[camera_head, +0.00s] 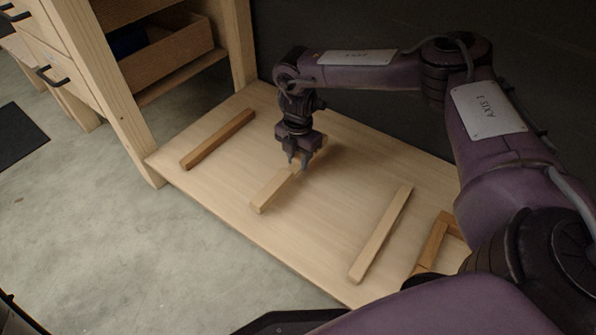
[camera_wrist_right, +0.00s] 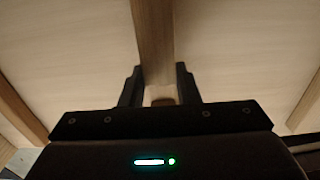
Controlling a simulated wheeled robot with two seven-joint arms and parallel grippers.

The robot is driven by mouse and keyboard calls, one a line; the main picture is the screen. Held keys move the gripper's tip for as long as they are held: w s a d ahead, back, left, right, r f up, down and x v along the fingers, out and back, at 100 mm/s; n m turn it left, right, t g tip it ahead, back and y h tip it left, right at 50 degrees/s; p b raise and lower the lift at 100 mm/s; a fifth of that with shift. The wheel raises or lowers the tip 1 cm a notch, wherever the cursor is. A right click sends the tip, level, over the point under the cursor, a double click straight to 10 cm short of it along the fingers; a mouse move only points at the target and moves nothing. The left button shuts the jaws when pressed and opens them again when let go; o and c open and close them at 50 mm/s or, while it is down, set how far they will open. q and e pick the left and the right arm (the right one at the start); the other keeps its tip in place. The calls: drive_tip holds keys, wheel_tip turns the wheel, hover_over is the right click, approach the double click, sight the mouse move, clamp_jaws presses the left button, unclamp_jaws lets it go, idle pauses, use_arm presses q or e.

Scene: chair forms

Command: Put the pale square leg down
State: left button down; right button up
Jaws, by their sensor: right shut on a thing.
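The pale square leg (camera_head: 272,191) is a light wooden bar at the middle of the wooden board (camera_head: 330,235). My right gripper (camera_head: 298,168) points down and is shut on it, partly hiding it. In the right wrist view the leg (camera_wrist_right: 154,45) runs between the two dark fingers (camera_wrist_right: 158,88). The leg is low over the board; I cannot tell whether it touches it. My left gripper is not in view.
A browner bar (camera_head: 218,138) lies to the left on the board, and another pale bar (camera_head: 380,235) to the right. A brown wooden frame piece (camera_head: 433,242) lies farther right. A wooden drawer unit (camera_head: 125,95) stands at the left. Bare board separates the bars.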

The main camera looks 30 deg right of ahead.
sight(298, 168)
wheel_tip(298, 168, down, 4)
drive_tip(key=shift+r+b, duration=0.1)
drive_tip(key=shift+b, duration=1)
drive_tip(key=shift+r, duration=0.15)
drive_tip(key=o, duration=1.1)
wheel_tip(298, 168, up, 11)
drive_tip(key=p, duration=0.7)
drive_tip(key=shift+r+p, duration=0.45)
drive_tip(key=shift+r, duration=0.05)
drive_tip(key=shift+s+a+f, duration=0.1)
